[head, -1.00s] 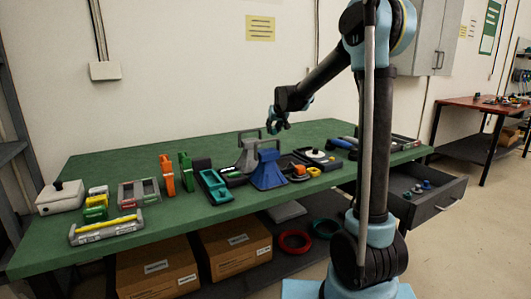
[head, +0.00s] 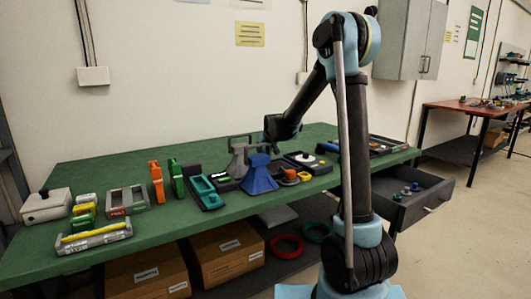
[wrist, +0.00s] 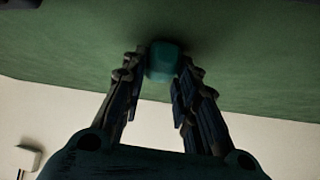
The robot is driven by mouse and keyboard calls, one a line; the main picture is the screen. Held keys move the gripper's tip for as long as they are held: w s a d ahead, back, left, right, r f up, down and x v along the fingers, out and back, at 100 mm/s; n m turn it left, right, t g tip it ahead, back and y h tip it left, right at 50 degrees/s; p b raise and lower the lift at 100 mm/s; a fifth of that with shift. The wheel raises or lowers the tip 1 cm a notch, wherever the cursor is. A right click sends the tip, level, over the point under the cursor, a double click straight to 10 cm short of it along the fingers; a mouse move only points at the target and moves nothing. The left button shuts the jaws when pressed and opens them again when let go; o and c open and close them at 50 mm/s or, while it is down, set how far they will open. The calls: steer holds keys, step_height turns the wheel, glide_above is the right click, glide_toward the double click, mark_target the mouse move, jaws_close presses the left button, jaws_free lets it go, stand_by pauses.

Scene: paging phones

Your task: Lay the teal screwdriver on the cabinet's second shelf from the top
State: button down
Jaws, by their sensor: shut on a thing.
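My gripper (wrist: 160,78) is shut on a teal piece (wrist: 163,60), probably the screwdriver's handle, seen end-on between the fingertips in the wrist view. The rest of it is hidden. In the head view my gripper (head: 270,146) is low over the back of the green table, beside the grey stand; the held piece cannot be made out there. A grey wall cabinet (head: 402,38) hangs at the upper right, with handles on its front. Its front looks shut and no shelves show.
The green table (head: 110,170) holds a grey stand (head: 238,160), a blue stand (head: 260,178), a teal tool case (head: 203,192) and several other items. An open drawer (head: 425,203) juts out at the right. Boxes (head: 228,252) stand below. A red-topped table (head: 470,108) is farther right.

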steer(key=c, duration=1.2)
jaws_free()
steer(key=shift+c, duration=0.2)
steer(key=shift+r, duration=0.1)
